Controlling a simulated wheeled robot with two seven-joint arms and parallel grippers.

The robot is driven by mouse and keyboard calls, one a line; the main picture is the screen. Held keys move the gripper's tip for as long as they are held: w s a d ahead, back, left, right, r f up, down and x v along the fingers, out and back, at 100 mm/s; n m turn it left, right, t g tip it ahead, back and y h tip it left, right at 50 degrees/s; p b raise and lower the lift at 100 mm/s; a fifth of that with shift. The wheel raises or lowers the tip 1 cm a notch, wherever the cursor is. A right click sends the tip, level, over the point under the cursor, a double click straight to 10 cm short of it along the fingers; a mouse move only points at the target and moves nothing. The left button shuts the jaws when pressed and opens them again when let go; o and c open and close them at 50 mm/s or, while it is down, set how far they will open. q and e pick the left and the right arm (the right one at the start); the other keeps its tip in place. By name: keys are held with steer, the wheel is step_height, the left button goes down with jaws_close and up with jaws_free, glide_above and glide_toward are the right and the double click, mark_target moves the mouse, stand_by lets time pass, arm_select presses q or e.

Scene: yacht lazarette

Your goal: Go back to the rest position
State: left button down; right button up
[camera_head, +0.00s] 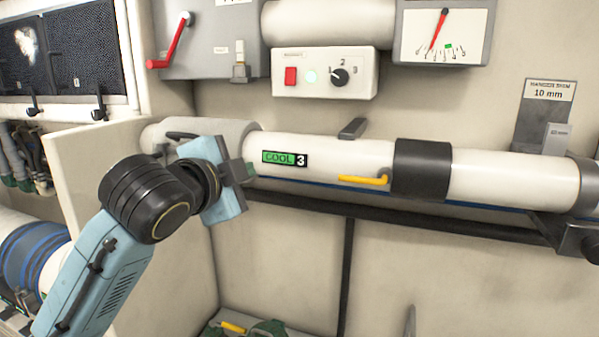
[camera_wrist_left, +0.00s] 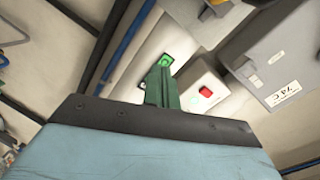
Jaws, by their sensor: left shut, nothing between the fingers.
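My left gripper (camera_head: 247,171) is shut and empty. It is in front of the left part of the white pipe (camera_head: 330,165), just left of the green "COOL 3" label (camera_head: 284,158). I cannot tell whether it touches the pipe. In the left wrist view the shut fingers (camera_wrist_left: 160,84) point towards the pipe and the green label (camera_wrist_left: 167,60). My right gripper is not in view.
A control box (camera_head: 325,72) with a red switch and a black knob is above the pipe. A yellow lever (camera_head: 364,180) and a black collar (camera_head: 421,169) are on the pipe. A dark rail (camera_head: 400,222) runs below. A pale partition (camera_head: 110,180) stands behind my left arm.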

arm_select(q)
steer(key=s+a+f+n+g+y, duration=0.1)
steer(key=s+a+f+n+g, duration=0.3)
steer(key=f, duration=1)
steer(key=s+a+f+n+g+y, duration=0.15)
steer(key=s+f+n, duration=0.4)
steer(key=f, duration=0.75)
steer(key=s+a+f+n+g+y, duration=0.1)
steer(key=s+a+f+n+g, duration=0.25)
steer(key=s+f, duration=0.65)
steer(key=s+a+f+n+g+y, duration=0.2)
steer(key=s+a+f, duration=0.25)
steer(key=s, duration=0.85)
step_height(320, 180, down, 30)
steer(key=s+g+b, duration=0.2)
steer(key=b, duration=0.2)
steer(key=s+a+f+g+b, duration=0.1)
steer(key=s+f+b, duration=0.3)
steer(key=s+f, duration=1.2)
step_height(320, 180, down, 2)
steer(key=shift+s+a+f+m, duration=0.1)
steer(key=shift+s+a+m, duration=0.2)
steer(key=shift+a, duration=0.2)
